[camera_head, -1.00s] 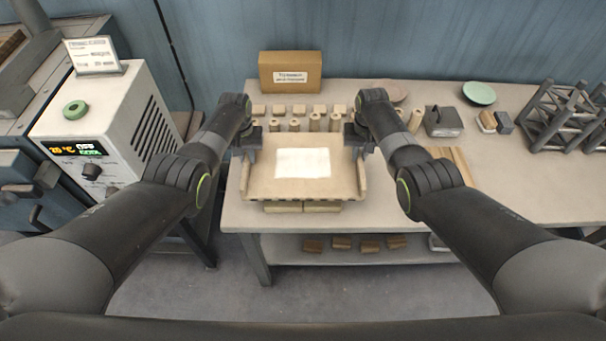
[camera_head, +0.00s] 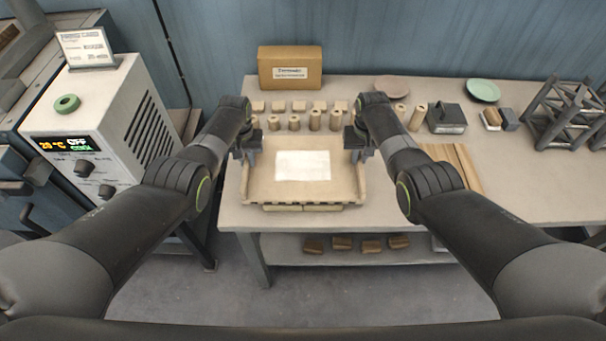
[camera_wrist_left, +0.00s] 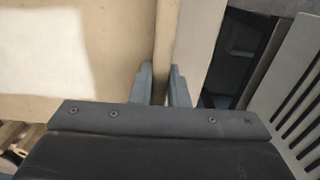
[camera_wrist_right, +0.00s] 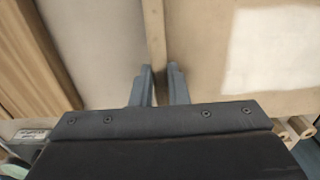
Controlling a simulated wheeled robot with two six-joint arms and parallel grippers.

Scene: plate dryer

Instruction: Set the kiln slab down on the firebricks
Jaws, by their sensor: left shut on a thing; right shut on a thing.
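The kiln slab (camera_head: 260,183) is a flat beige plate with raised side edges and a white rectangle on top. It lies about level at the front left of the table. My left gripper (camera_head: 249,157) is shut on its left edge, which also shows in the left wrist view (camera_wrist_left: 163,45). My right gripper (camera_head: 357,155) is shut on its right edge, also seen in the right wrist view (camera_wrist_right: 155,40). Firebricks (camera_head: 322,208) show as a thin strip under the slab's front edge; the rest is hidden. I cannot tell whether the slab touches them.
Several small posts and blocks (camera_head: 315,120) stand in rows behind the slab, with a cardboard box (camera_head: 290,70) at the back. Wooden strips (camera_head: 460,165) lie to the right. A control box (camera_head: 90,120) stands left of the table. The table's right front (camera_head: 530,190) is clear.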

